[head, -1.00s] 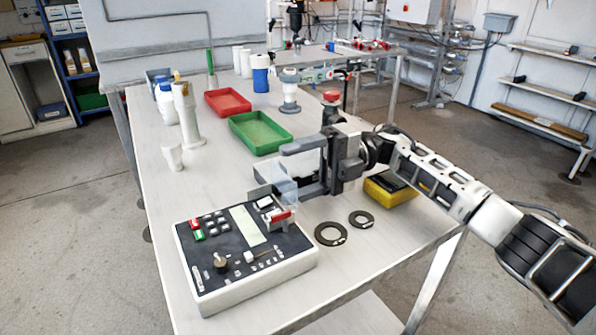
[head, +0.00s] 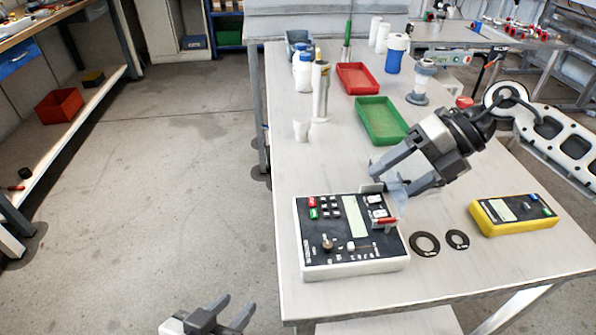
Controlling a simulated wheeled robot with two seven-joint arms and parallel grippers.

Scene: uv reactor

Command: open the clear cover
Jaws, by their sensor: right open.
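The control box (head: 312,262) with a dark panel lies on the table. The clear cover (head: 398,188) shows as a faint translucent bluish piece at its far right corner, close to a red part (head: 384,221). The cover appears raised, but its exact angle is hard to tell. My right gripper (head: 390,181) is open, with its fingers at the box's far right corner. One finger is close to the cover; I cannot tell whether they touch. My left gripper (head: 240,302) is open and empty at the bottom edge, left of the table and away from the box.
Two dark rings (head: 425,244) and a yellow meter (head: 513,226) lie right of the box. A green tray (head: 381,121), a red tray (head: 357,78), a white cup (head: 301,131) and bottles stand farther back.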

